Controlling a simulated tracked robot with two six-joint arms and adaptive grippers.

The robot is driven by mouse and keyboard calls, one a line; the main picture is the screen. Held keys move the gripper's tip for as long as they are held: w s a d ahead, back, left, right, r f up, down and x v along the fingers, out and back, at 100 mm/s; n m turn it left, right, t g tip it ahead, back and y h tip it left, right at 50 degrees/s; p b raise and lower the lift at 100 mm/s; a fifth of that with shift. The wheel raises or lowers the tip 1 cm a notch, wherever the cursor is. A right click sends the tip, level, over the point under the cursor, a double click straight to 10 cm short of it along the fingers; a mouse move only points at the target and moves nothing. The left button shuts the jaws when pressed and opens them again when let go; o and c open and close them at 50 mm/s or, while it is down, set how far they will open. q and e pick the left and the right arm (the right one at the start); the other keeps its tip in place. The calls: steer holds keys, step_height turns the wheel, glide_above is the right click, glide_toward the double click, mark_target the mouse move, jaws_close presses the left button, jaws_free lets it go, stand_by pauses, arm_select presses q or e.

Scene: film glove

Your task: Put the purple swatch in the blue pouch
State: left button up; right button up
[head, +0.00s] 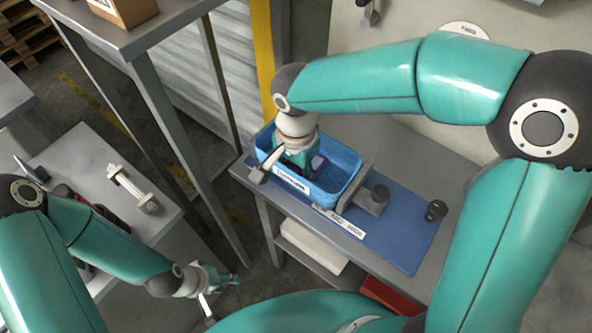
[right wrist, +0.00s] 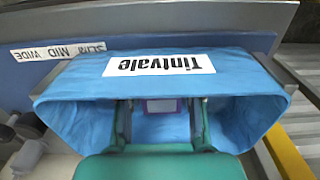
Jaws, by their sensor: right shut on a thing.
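The blue pouch (head: 325,198), an open-topped box shape with a white "Tintvale" label, stands on the table at the centre of the head view. In the right wrist view the pouch (right wrist: 245,105) opens around my fingers. My right gripper (head: 303,163) reaches down inside the pouch, with its fingertips below the rim. It is shut on the purple swatch (right wrist: 162,106), a small piece with a pale middle and purple border between the two green fingers. My left gripper (head: 228,279) hangs at the lower left, away from the pouch; its finger gap is unclear.
A blue mat (head: 395,247) marked with slim, mid and wide lies under the pouch. A grey clamp-like fixture (head: 372,199) and a small dark knob (head: 435,210) stand to its right. A yellow post (head: 263,50) rises behind. A side bench (head: 85,160) is at left.

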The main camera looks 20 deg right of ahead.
steer(key=shift+f, duration=0.2)
steer(key=o, duration=1)
steer(key=shift+f, duration=0.1)
step_height(320, 180, up, 11)
steer(key=shift+r, duration=0.65)
